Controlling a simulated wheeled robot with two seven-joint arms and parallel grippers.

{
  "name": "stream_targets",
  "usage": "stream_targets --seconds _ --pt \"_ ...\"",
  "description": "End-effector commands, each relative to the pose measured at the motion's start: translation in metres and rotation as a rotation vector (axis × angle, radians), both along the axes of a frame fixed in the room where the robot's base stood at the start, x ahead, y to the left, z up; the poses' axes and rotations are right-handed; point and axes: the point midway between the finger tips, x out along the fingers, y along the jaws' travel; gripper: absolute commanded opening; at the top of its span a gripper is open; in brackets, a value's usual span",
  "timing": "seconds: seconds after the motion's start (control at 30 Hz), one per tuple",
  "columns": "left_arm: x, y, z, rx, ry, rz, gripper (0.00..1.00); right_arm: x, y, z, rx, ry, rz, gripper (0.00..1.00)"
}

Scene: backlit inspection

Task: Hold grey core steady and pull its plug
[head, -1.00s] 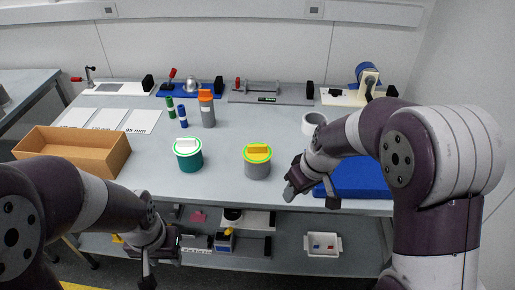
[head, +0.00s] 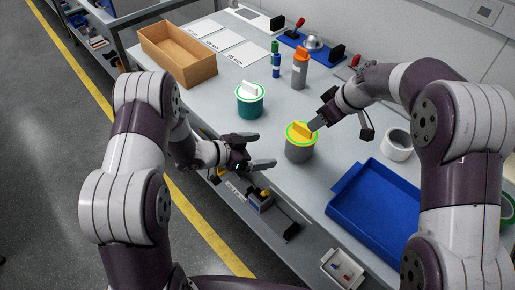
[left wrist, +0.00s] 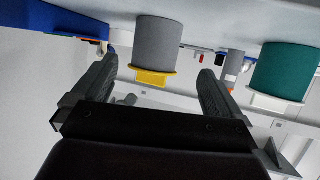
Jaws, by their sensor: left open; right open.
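The grey core (head: 299,153) stands upright near the table's front edge. Its yellow plug (head: 297,133) sits in the top inside a green ring. My left gripper (head: 264,151) is open and empty to the left of the core, fingers pointing at it. In the left wrist view, which looks upside down, the grey core (left wrist: 157,42) and yellow plug (left wrist: 152,80) appear between the open fingers, apart from them. My right gripper (head: 341,127) is open at the core's upper right. One finger tip overlaps the plug's edge in the picture; I cannot tell whether they touch.
A teal core (head: 250,108) with a white plug stands to the left. An orange-topped grey cylinder (head: 300,72) and small bottles (head: 276,64) are behind. A blue tray (head: 375,212) and white roll (head: 397,145) lie right. A cardboard box (head: 178,55) is far left.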

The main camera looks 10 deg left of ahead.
Motion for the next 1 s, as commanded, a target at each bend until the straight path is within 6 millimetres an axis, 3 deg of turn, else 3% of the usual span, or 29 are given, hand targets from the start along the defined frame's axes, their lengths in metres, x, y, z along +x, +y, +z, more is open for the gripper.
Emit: stream_targets --seconds 0.5,0.93,1.0 --pt "0.059 -0.081 -0.040 -0.002 -0.004 -0.008 1.00 0.000 0.000 0.000 0.000 0.000 -0.001 0.43" --pt "0.068 -0.092 -0.046 -0.002 -0.004 -0.004 1.00 0.000 0.000 0.000 0.000 0.000 -0.001 0.43" --pt "0.068 -0.092 -0.046 -0.002 -0.004 -0.004 0.77 0.000 0.000 0.000 0.000 0.000 -0.001 0.43"
